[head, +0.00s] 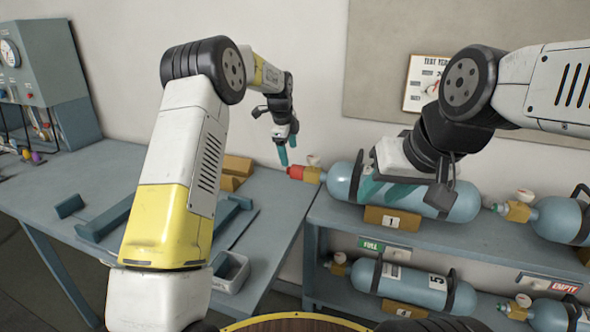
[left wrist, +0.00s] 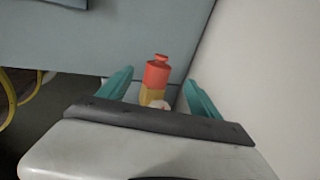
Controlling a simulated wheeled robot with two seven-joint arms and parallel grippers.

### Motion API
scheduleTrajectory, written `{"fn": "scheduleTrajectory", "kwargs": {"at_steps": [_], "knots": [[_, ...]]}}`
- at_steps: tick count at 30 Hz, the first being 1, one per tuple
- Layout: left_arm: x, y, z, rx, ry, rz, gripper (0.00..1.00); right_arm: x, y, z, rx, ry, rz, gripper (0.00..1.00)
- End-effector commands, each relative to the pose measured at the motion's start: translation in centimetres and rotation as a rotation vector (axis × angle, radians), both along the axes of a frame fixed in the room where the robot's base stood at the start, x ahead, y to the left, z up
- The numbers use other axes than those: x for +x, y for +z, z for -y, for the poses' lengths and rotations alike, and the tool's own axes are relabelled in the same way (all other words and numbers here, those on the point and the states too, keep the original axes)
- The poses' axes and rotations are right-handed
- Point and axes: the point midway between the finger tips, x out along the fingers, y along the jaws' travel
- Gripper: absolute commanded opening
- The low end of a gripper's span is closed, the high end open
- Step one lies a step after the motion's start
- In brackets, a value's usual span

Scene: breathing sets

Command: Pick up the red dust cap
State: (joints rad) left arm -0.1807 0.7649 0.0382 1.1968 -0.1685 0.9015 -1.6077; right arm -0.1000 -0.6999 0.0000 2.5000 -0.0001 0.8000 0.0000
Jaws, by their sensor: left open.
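The red dust cap (head: 295,172) sits on the brass valve (head: 312,175) at the left end of the blue cylinder (head: 440,200) marked 1, on the upper shelf. My left gripper (head: 287,152) is open just above the cap in the head view. In the left wrist view the red cap (left wrist: 157,74) and the yellowish valve below it show between the two teal fingers (left wrist: 159,92), with space on both sides; no contact shows. My right gripper (head: 387,190) is in front of cylinder 1, its teal fingers apart and empty, partly hidden by its wrist.
More cylinders lie on the upper shelf at right (head: 562,220) and on the lower shelf (head: 410,287). A blue bench (head: 270,215) at left holds a cradle, a grey bin (head: 230,272) and yellow blocks (head: 236,167). A wall rises behind the shelf.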

Motion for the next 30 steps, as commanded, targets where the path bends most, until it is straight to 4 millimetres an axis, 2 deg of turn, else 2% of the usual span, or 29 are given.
{"fn": "scheduleTrajectory", "kwargs": {"at_steps": [14,21,30], "knots": [[1.5,-4.6,0.9,0.016,-0.041,-0.002,0.73,0.0,0.0,0.0,0.000,0.000,0.000,0.36],[2.3,-8.0,1.3,0.015,-0.040,-0.002,0.73,0.0,0.0,0.0,0.000,0.000,0.000,0.36],[2.5,-8.6,1.4,0.014,-0.039,0.001,0.71,0.0,0.0,0.0,0.000,0.000,0.000,0.36]]}}
